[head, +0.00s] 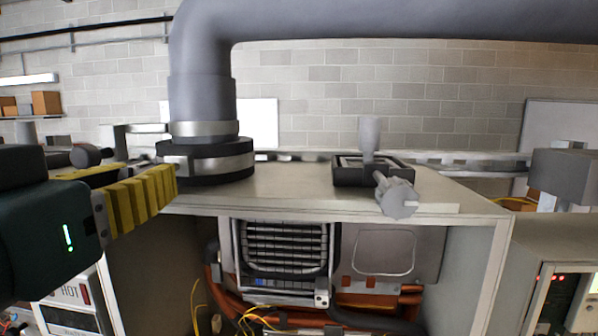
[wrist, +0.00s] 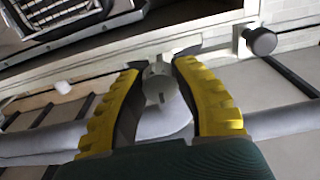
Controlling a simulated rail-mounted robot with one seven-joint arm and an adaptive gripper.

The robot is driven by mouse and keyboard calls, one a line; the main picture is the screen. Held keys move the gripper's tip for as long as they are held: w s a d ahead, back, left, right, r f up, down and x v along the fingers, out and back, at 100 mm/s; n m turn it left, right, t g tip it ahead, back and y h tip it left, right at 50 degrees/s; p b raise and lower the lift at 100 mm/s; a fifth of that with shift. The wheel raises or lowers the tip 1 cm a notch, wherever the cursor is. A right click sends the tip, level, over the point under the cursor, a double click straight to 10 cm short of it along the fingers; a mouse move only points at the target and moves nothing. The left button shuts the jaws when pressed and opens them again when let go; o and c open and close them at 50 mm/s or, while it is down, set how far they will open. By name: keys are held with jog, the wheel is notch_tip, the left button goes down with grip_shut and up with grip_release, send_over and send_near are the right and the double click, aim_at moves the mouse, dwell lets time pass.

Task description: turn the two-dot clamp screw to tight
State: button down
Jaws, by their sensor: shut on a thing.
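My gripper (head: 150,180) is at the left in the head view, its yellow fingers beside the black and silver clamp collar (head: 215,163) at the foot of the big grey pipe (head: 203,95). In the wrist view my gripper (wrist: 157,70) is shut on a small grey clamp screw (wrist: 157,84), with one fingertip on each side of its head. A groove or mark shows on the head, but I cannot make out any dots. The near finger hides this screw in the head view. A dark round knob (wrist: 260,40) on a grey stem stands apart from the fingers.
The open heater cabinet (head: 480,270) shows a finned block (head: 285,248) and orange pipes below. A black-framed fitting with a grey lever (head: 370,140) sits on its top. The big pipe rises close to my fingers. The cabinet top's middle is clear.

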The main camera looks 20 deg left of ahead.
jog(key=shift+w+f+m, duration=0.1)
jog(key=shift+f+m, duration=0.05)
jog(key=shift+m, duration=0.45)
dwell(0.5)
jog(key=m, duration=0.3)
jog(key=shift+a+b, duration=0.1)
jog(key=shift+b, duration=0.2)
jog(key=m, duration=0.6)
jog(key=shift+b, duration=0.4)
jog(key=m, duration=0.4)
jog(key=shift+a+m, duration=0.1)
jog(key=shift+m, duration=0.3)
jog(key=shift+m+b, duration=0.4)
jog(key=shift+m, duration=2.1)
jog(key=c, duration=0.7)
grip_release()
jog(key=shift+c, duration=0.2)
